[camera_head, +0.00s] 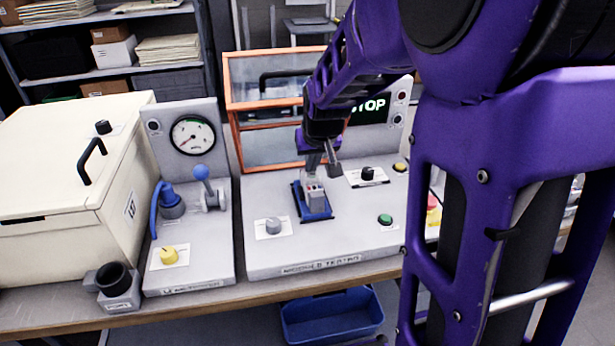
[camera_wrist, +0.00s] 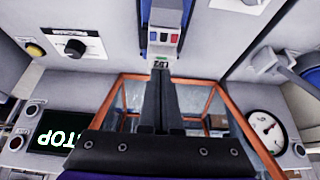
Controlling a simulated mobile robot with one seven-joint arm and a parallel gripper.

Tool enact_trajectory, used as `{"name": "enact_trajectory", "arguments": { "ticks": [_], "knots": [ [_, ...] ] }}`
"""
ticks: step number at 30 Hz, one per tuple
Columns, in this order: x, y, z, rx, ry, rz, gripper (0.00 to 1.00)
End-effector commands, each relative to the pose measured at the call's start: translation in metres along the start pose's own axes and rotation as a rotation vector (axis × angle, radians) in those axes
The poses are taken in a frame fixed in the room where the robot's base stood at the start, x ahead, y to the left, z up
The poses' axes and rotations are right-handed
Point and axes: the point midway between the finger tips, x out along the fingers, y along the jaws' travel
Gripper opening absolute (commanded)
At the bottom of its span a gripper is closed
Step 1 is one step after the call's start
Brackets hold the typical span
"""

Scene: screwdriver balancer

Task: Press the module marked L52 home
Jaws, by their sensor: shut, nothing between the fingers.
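The grey module (camera_head: 315,194) sits in a blue holder (camera_head: 328,216) on the sloped middle panel. In the wrist view the module (camera_wrist: 163,37) shows small red and blue patches on its face and a label that reads like L52, upside down. My gripper (camera_head: 314,176) is shut and empty, with its fingertips at the module's far, labelled end. In the wrist view the fingertips (camera_wrist: 162,74) lie just below the label. I cannot tell whether they touch the module. How deep the module sits in the holder is not clear.
The panel carries a grey knob (camera_head: 273,226), a black knob (camera_head: 368,173), a green button (camera_head: 385,219) and a screen (camera_head: 368,110) reading "STOP". An orange-framed clear guard (camera_head: 232,106) stands behind. A gauge panel (camera_head: 193,135) with a blue-knobbed lever is at left.

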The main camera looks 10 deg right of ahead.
Motion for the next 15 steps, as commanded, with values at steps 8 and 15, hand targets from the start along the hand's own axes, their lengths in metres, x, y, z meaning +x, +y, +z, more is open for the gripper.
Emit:
{"name": "enact_trajectory", "arguments": {
  "ticks": [8,15],
  "knots": [
    [-0.013,0.000,-0.008,0.000,0.003,0.000,0.00],
    [-0.030,0.000,-0.017,0.000,0.002,0.000,0.00]
  ]
}}
